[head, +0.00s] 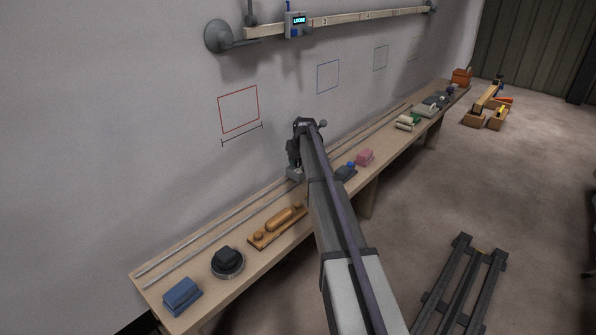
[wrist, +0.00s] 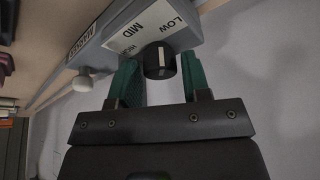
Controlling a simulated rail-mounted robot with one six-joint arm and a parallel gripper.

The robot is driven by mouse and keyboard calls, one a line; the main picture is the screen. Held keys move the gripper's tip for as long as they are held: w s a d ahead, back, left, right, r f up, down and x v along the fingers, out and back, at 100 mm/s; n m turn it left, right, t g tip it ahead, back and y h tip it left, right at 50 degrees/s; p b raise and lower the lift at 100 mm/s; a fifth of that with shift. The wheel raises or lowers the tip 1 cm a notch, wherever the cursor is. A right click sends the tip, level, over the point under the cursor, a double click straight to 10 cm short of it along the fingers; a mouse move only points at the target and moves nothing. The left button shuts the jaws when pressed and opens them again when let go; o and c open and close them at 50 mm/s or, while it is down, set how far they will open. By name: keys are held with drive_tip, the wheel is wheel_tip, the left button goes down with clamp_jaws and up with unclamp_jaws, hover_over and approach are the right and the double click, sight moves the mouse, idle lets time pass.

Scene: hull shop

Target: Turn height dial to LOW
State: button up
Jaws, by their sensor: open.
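The height dial (wrist: 159,61) is a black knob with a white pointer line, in the wrist view. It sits on a grey housing (wrist: 188,40) with white labels LOW (wrist: 173,22), MID (wrist: 135,37) and, partly hidden, HIGH (wrist: 118,56). The pointer line runs nearly upright in the picture; I cannot tell surely which label it marks. My gripper (wrist: 159,68) is open, its green fingers one on each side of the dial. I cannot tell whether they touch it. In the head view my gripper (head: 293,160) is above the grey housing (head: 295,174) on the bench, and the dial is hidden.
On the long bench (head: 205,299) are a blue block (head: 182,297), a black round device (head: 227,263), a wooden tool (head: 278,226) and a pink block (head: 365,157). A wall rail (head: 345,18) runs above.

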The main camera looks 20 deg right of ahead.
drive_tip(key=shift+f, duration=0.1)
drive_tip(key=c, duration=0.6)
drive_tip(key=m+h, duration=0.1)
drive_tip(key=m, duration=0.2)
drive_tip(key=shift+c, duration=0.2)
drive_tip(key=o, duration=0.6)
drive_tip(key=shift+o, duration=0.2)
